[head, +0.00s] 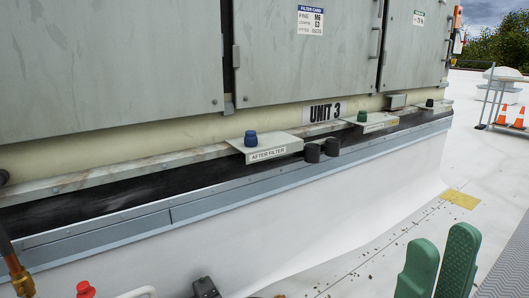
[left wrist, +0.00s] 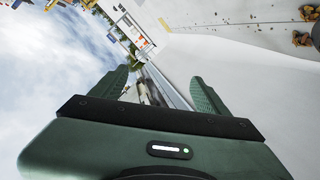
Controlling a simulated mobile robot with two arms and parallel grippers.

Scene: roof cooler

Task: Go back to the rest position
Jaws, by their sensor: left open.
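My right gripper (head: 443,240) shows at the bottom right of the head view as two green fingers standing up with a gap between them and nothing held. My left gripper (left wrist: 158,78) shows in the left wrist view, its green fingers wide apart and empty. It is not seen in the head view. Between its fingers are blurred, distant shapes and pale roof.
The grey cooler unit (head: 150,60) fills the back. A red cap (head: 85,290) is at lower left. Orange cones (head: 519,118) stand far right.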

